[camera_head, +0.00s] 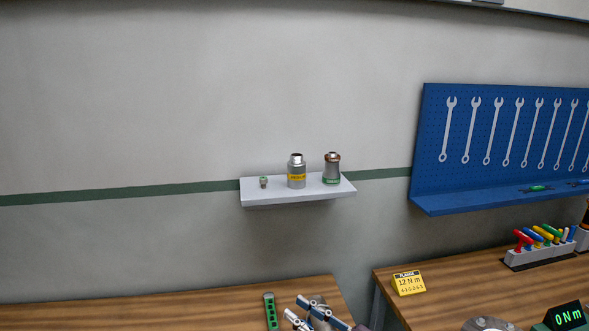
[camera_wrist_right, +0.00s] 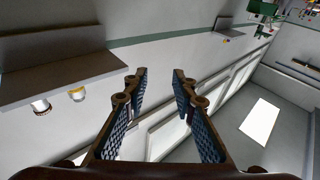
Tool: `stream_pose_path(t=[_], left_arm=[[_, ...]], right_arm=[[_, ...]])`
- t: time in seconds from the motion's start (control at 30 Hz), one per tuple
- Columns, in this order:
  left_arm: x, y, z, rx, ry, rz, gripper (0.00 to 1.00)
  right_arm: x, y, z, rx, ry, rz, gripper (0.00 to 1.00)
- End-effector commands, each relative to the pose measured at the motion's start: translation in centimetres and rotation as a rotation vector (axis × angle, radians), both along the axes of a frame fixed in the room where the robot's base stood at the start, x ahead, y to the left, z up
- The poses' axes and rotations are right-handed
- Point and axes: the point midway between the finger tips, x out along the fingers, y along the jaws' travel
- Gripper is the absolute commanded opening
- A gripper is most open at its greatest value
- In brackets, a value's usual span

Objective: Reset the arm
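My right gripper (camera_head: 296,308) shows at the bottom edge of the head view, in front of the left wooden bench. In the right wrist view its two dark, blue-padded fingers (camera_wrist_right: 160,78) stand apart with nothing between them. The gripper is open and empty. The wrist picture looks turned over, with a surface and two small round parts at its left. My left gripper does not show in the head view.
A green slotted bar (camera_head: 270,312) lies by my right gripper. A blue wrench board (camera_head: 431,130) hangs above.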

Motion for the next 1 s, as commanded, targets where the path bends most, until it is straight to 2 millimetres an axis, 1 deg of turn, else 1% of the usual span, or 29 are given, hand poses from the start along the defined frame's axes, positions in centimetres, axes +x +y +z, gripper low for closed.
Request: stream_pose_path(t=[0.03,0.1,0.17,0.27,0.37,0.47,0.5,0.57,0.6,0.67,0.7,0.77,0.8,1.0], left_arm=[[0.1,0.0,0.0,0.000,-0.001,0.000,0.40],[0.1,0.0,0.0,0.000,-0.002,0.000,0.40],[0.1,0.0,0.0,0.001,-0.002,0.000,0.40],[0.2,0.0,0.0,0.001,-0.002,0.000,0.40],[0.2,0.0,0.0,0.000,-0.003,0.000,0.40],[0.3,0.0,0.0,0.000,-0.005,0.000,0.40],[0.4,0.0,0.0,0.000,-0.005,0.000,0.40],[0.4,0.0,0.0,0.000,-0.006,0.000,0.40],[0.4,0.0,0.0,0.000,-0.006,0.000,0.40],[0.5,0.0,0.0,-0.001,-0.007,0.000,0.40],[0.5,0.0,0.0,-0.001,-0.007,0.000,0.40],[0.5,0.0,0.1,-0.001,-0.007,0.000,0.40],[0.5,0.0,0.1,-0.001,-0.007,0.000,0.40],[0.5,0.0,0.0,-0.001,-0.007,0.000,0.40]], right_arm=[[-0.2,0.3,-0.6,0.002,0.031,-0.062,0.25],[-0.1,0.0,-1.6,-0.012,0.080,-0.158,0.25],[-0.2,-0.5,-2.6,-0.032,0.127,-0.237,0.25],[-0.9,-2.0,-4.5,-0.077,0.222,-0.359,0.25],[-2.4,-3.9,-6.8,-0.138,0.330,-0.469,0.25],[-4.7,-6.1,-9.3,-0.208,0.454,-0.562,0.25],[-5.9,-7.1,-10.4,-0.241,0.507,-0.593,0.25],[-7.9,-8.6,-11.9,-0.294,0.588,-0.635,0.25],[-9.5,-9.6,-12.9,-0.330,0.646,-0.658,0.25],[-12.1,-11.2,-14.3,-0.386,0.733,-0.688,0.25],[-13.9,-12.1,-15.1,-0.424,0.789,-0.703,0.25],[-16.6,-13.4,-16.1,-0.476,0.867,-0.716,0.25],[-18.2,-14.1,-16.7,-0.507,0.913,-0.721,0.25],[-25.3,-16.7,-18.1,-0.630,1.096,-0.722,0.25]])
